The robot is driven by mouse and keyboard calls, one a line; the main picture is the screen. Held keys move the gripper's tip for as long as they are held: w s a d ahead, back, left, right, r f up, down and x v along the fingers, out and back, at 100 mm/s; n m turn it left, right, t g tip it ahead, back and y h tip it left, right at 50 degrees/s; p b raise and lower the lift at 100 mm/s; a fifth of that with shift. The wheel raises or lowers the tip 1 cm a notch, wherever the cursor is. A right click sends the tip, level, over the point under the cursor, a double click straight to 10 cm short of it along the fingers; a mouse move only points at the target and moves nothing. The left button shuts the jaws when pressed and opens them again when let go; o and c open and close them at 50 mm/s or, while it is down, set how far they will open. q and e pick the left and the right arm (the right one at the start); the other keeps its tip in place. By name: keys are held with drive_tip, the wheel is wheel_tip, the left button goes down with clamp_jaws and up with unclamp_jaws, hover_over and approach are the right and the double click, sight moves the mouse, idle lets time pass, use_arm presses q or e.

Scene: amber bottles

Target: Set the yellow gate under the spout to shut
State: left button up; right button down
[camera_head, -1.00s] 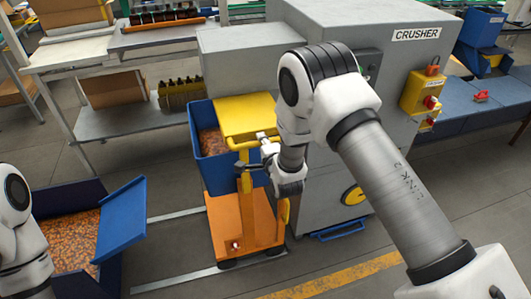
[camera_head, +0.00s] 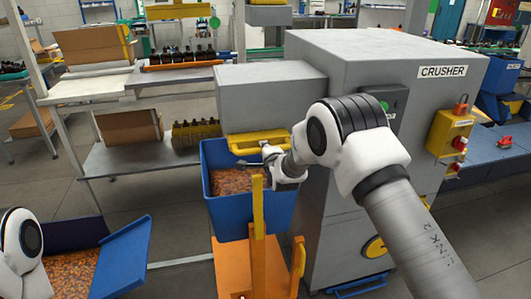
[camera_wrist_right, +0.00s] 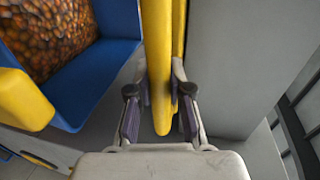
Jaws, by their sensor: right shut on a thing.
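The yellow gate (camera_head: 244,143) is at the lower edge of the grey spout box (camera_head: 265,92), on the left side of the crusher. Only its front part with the handle bar shows. My right gripper (camera_head: 264,156) is at the right end of this handle. In the right wrist view, its two fingers (camera_wrist_right: 160,112) are shut on a yellow bar (camera_wrist_right: 162,60) of the gate. The blue bin (camera_head: 222,222) below stands open, with amber glass pieces (camera_head: 230,182) in view. My left gripper is out of view; only part of its arm shows at the lower left.
An orange trolley (camera_head: 237,270) with a yellow post (camera_head: 258,205) stands by the bin. The crusher (camera_head: 355,75) body is close on the right. A second blue bin (camera_head: 125,262) with amber pieces is at the lower left. Shelves with bottles (camera_head: 197,132) stand behind.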

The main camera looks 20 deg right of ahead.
drive_tip(key=shift+r, duration=0.2)
drive_tip(key=c, duration=1.1)
unclamp_jaws()
drive_tip(key=shift+w, duration=0.15)
drive_tip(key=shift+o, duration=0.2)
drive_tip(key=shift+w+f, duration=0.1)
drive_tip(key=shift+f, duration=0.1)
drive_tip(key=v, duration=1.2)
